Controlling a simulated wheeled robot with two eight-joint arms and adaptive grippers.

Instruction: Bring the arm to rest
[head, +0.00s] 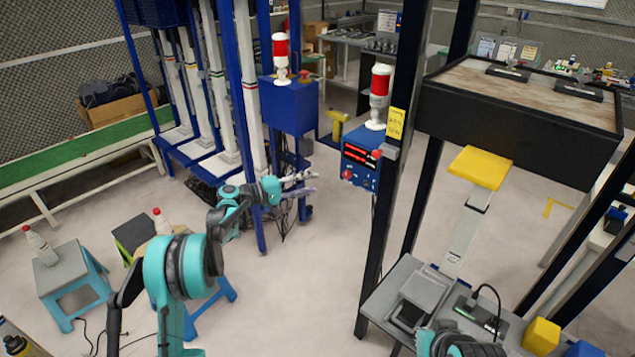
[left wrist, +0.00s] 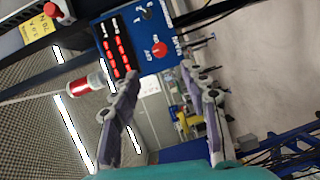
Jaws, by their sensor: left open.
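My left arm comes in from the lower left of the head view, teal and black, reaching over open floor. Its left gripper (head: 312,182) is open, with its two grey-purple fingers apart. In the left wrist view the same gripper (left wrist: 160,72) shows nothing between its fingers. It points toward the blue control box (head: 360,160), which has red displays and a red button; the box also shows in the left wrist view (left wrist: 150,22). A teal and black part of my right arm shows at the bottom edge of the head view; its gripper does not show.
A dark post stands right of the gripper, with a black-framed table (head: 520,114) beyond. A blue rack (head: 222,167) with white columns stands behind. Stools (head: 72,262) with bottles stand at lower left. A grey bench (head: 378,297) is at lower right. The middle floor is clear.

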